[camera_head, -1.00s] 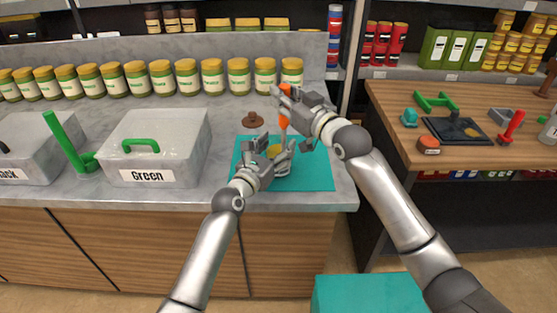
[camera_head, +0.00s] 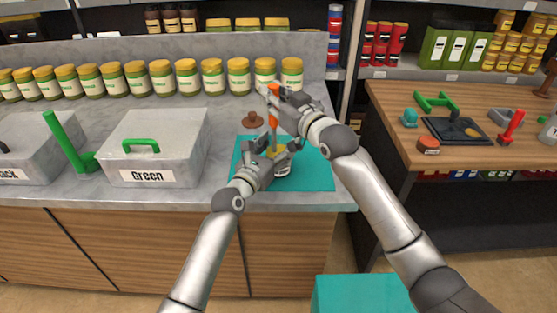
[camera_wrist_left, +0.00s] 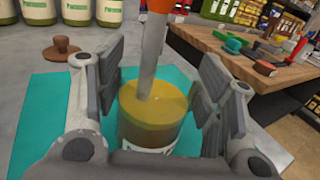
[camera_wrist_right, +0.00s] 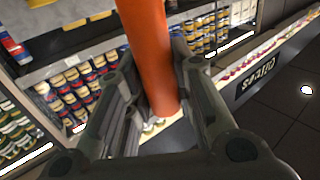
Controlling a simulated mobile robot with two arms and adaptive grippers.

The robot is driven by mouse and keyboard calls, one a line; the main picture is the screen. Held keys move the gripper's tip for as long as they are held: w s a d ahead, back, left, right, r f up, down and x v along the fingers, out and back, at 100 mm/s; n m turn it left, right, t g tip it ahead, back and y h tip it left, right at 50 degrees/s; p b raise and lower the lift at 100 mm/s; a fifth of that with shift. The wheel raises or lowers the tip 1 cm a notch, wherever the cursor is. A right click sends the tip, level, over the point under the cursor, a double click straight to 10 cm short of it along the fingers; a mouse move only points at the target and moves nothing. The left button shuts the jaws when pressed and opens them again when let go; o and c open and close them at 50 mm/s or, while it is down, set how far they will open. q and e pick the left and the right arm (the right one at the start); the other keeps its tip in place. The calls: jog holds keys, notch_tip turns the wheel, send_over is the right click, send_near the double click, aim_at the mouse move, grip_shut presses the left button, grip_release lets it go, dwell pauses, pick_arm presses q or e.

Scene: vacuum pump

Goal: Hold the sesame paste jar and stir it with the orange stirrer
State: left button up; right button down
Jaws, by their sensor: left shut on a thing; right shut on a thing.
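The sesame paste jar (camera_wrist_left: 152,118) is open and upright on the teal mat, with yellow-brown paste inside; in the head view its lower part (camera_head: 283,170) shows beside my left gripper. My left gripper (camera_head: 275,156) is shut around the jar, one finger on each side. The orange stirrer (camera_head: 276,118) is held above the jar by my right gripper (camera_head: 284,100). Its orange handle (camera_wrist_right: 150,60) fills the space between the right fingers. In the left wrist view its grey shaft (camera_wrist_left: 151,55) goes down into the paste; the shaft's lower end is hidden in it.
A brown knobbed lid (camera_head: 253,120) lies behind the teal mat (camera_head: 318,176). A grey box labelled Green (camera_head: 155,160) stands left of the mat. Several jars line the counter's back. A wooden table (camera_head: 400,100) with tools stands at the right.

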jog(key=shift+s+a, duration=0.15)
jog(key=shift+s, duration=0.05)
jog(key=shift+s+d, duration=0.65)
jog(key=shift+d, duration=0.2)
jog(key=shift+w+d, duration=0.6)
jog(key=shift+w, duration=0.1)
jog(key=shift+x, duration=1)
jog(key=shift+s+a, duration=0.1)
jog(key=shift+a, duration=0.05)
